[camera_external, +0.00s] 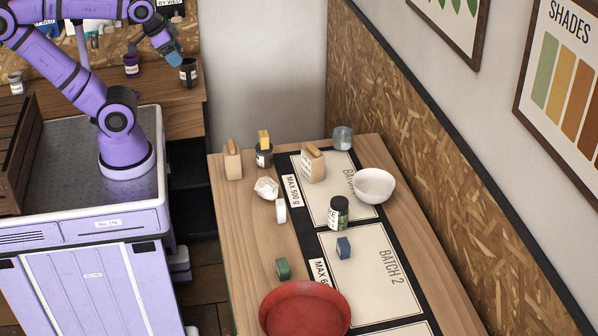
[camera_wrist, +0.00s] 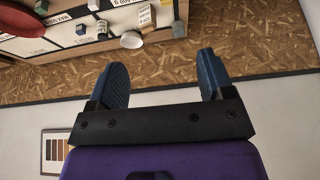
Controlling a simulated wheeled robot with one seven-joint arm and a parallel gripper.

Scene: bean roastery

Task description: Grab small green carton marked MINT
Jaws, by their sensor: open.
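A small green carton (camera_external: 282,268) stands on the wooden table, just behind the red bowl, left of the batch mat. No lettering on it can be read. In the wrist view a small green block (camera_wrist: 41,6) at the top left, beside the red bowl, looks like the same carton. My gripper (camera_external: 171,54) is raised at the upper left of the external view, far from the carton. In the wrist view my gripper (camera_wrist: 162,80) shows two blue fingers wide apart with nothing between them.
A red bowl (camera_external: 305,308) stands close in front of the carton. A blue carton (camera_external: 343,248), a dark green jar (camera_external: 339,213), a white bowl (camera_external: 374,186) and a white roll (camera_external: 281,211) stand farther back. An OSB-panelled wall (camera_external: 450,190) borders the table's right side.

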